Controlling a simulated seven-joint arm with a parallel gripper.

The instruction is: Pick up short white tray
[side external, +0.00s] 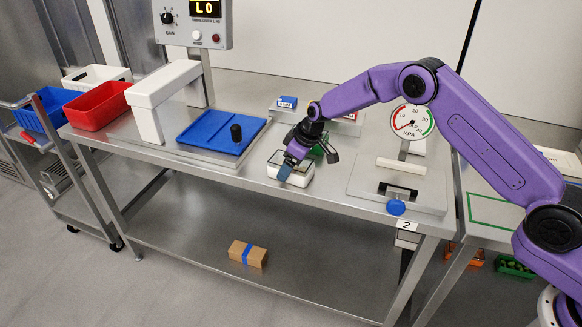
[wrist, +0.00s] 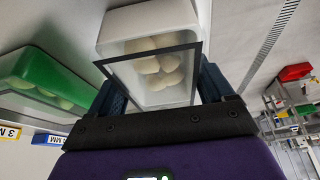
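The short white tray (side external: 303,177) is near the front edge of the steel table, below my gripper. In the wrist view the white tray (wrist: 150,18) has a dark-rimmed window with several pale round pasta pieces (wrist: 158,62) behind it. My gripper (side external: 284,174) points down at the tray, and one blue finger covers part of it in the side view. In the wrist view the fingers of my gripper (wrist: 160,90) are spread wide, one on each side of the tray. Whether either finger touches it is hard to tell.
A green tray (wrist: 55,72) with pale pieces lies close beside the white one. A pressure gauge fixture (side external: 412,122) stands right. Red (side external: 98,105) and blue (side external: 45,108) bins are far left.

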